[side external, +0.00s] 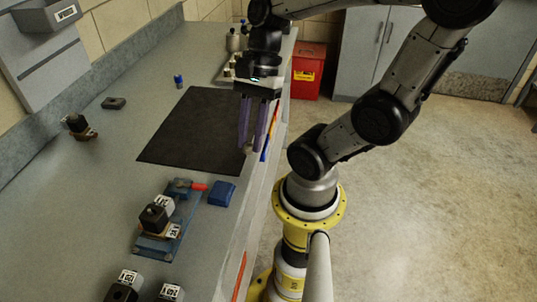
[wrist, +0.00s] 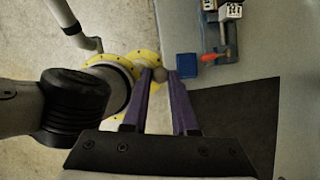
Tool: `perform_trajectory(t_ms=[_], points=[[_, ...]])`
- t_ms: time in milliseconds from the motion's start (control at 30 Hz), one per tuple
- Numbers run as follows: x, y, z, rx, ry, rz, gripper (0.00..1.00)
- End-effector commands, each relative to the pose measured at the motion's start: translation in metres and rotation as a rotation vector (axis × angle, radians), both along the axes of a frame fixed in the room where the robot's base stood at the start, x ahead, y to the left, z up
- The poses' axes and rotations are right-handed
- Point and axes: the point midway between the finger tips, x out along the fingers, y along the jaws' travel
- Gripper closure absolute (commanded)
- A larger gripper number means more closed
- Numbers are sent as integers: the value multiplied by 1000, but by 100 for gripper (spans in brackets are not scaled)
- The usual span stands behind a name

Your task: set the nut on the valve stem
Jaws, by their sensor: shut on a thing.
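My gripper (side external: 252,148) hangs above the near edge of the bench, beside the dark mat, with its two long purple fingers pointing down. In the wrist view my gripper (wrist: 161,78) is shut on a small greyish round piece at the fingertips, which looks like the nut (wrist: 160,74). Its shape is too small to make out. A valve with a black coil (side external: 155,217) sits on a blue fixture (side external: 185,215), in front of and to the left of my gripper and apart from it. I cannot make out a bare valve stem in either view.
A red-handled clamp (side external: 188,186) and a blue block (side external: 222,193) are by the fixture. More black-coil valves (side external: 125,284) stand at the front, another (side external: 80,127) at the left. The dark mat (side external: 195,125) is clear. A small blue-capped item (side external: 179,81) stands behind it.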

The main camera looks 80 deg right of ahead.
Motion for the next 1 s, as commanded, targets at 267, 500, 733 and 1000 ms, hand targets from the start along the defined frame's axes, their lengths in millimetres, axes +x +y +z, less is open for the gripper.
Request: perform_trajectory(t_ms=[267,500,733,1000], points=[[89,2,31,1,5,143,100],[160,51,28,0,5,328,100],[184,111,5,0,3,506,100],[176,136,-12,-1,0,586,100]])
